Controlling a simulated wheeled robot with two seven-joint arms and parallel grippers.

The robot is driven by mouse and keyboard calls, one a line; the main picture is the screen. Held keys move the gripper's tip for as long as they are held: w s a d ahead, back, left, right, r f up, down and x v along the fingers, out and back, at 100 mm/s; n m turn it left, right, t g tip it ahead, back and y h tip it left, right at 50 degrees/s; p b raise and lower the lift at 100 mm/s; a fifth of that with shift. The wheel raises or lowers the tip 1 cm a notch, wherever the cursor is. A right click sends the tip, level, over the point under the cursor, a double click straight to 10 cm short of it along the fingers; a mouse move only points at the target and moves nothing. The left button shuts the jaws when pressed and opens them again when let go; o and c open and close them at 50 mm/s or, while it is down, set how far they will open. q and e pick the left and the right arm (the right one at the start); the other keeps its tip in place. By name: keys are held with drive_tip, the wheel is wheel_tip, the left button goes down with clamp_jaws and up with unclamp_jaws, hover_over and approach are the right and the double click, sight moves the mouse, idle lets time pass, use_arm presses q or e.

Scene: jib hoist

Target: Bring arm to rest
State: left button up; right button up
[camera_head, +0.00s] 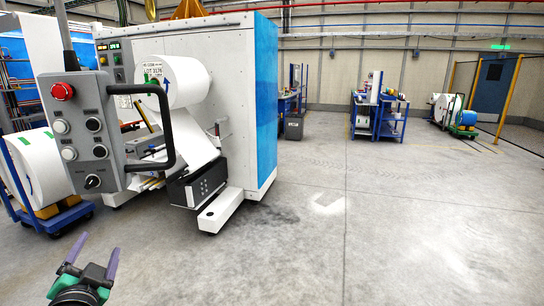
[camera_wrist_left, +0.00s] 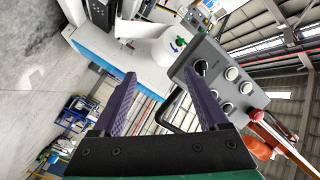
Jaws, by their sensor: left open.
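My left gripper (camera_head: 92,256) is open and empty at the lower left of the head view, above the floor. Its two purple fingers stand apart in the left wrist view (camera_wrist_left: 165,100), with nothing between them. A grey control pendant (camera_head: 84,130) with a red stop button (camera_head: 62,91), several round buttons and a dark handle hangs at the upper left of the head view, apart from the gripper. The pendant also shows in the left wrist view (camera_wrist_left: 215,80), beyond the fingers. My right gripper is not in view.
A large white and blue machine (camera_head: 235,75) with a white roll (camera_head: 185,82) stands behind the pendant. A blue cart (camera_head: 55,217) with a roll is at the left edge. Blue workbenches (camera_head: 378,122) stand far back. The grey floor (camera_head: 380,230) at centre and right is clear.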

use_arm(q)
drive_tip(key=s+d+f+n+g+h, duration=0.1)
drive_tip(key=s+d+f+g+h, duration=0.2)
drive_tip(key=f, duration=0.6)
drive_tip(key=s+d+f+n+g, duration=0.2)
drive_tip(key=s+f+g, duration=0.2)
drive_tip(key=f, duration=0.6)
drive_tip(key=s+d+f+g+h, duration=0.4)
drive_tip(key=s+d+f+g, duration=0.2)
drive_tip(key=s+d+f, duration=0.4)
wheel_tip(320, 180, down, 19)
drive_tip(key=s+a, duration=0.1)
drive_tip(key=s+a+f+g, duration=0.1)
drive_tip(key=s+f, duration=0.7)
drive_tip(key=s, duration=0.1)
drive_tip(key=s+a+f+g, duration=0.1)
drive_tip(key=s+a+f, duration=0.1)
drive_tip(key=s+f, duration=0.7)
drive_tip(key=shift+a+m, duration=0.25)
drive_tip(key=shift+m, duration=0.05)
